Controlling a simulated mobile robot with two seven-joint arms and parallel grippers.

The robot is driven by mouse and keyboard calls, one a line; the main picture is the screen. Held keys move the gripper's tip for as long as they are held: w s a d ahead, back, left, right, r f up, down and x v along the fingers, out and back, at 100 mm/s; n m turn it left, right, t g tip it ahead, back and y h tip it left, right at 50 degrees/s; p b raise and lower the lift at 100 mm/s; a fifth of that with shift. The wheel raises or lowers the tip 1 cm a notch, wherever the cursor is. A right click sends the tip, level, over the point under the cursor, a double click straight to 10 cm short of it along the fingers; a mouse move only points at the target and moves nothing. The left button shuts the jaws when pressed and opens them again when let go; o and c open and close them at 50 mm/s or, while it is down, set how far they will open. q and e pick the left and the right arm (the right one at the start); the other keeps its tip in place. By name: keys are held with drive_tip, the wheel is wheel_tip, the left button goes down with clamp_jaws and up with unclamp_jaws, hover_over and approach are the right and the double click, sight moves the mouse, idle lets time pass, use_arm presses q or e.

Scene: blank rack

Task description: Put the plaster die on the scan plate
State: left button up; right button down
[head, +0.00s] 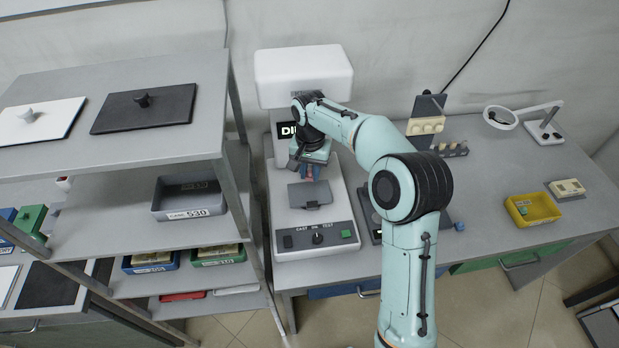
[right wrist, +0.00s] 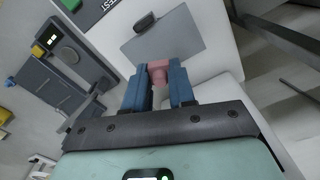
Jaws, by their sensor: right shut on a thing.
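The plaster die (right wrist: 158,71) is a small pinkish block held between the blue fingertips of my right gripper (right wrist: 158,82). In the head view the right gripper (head: 310,173) points down under the scanner's white head, at the back edge of the scan plate. The scan plate (head: 312,195) is a flat grey plate on the white scanner base; it also shows in the right wrist view (right wrist: 190,38), beyond the die. I cannot tell whether the die touches the plate or hangs just above it. My left gripper is not in view.
The scanner (head: 303,72) has a white head overhanging the plate and a dark control panel (head: 315,238) in front. A grey shelf rack (head: 110,150) stands close on the left. A yellow tray (head: 533,209) and a ring lamp (head: 501,117) are at the right of the bench.

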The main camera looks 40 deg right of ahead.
sight(309, 192)
drive_tip(key=shift+w+d+f, duration=0.1)
drive_tip(key=shift+w+f, duration=0.15)
drive_tip(key=shift+f, duration=0.25)
drive_tip(key=shift+w+d+f, duration=0.1)
drive_tip(key=shift+w+f, duration=0.15)
drive_tip(key=shift+f, duration=0.2)
drive_tip(key=shift+s+f, duration=0.1)
drive_tip(key=shift+f, duration=0.1)
wheel_tip(309, 192, down, 4)
drive_tip(key=shift+f, duration=0.3)
drive_tip(key=shift+f, duration=0.2)
drive_tip(key=c, duration=0.9)
unclamp_jaws()
drive_tip(key=shift+c, duration=0.2)
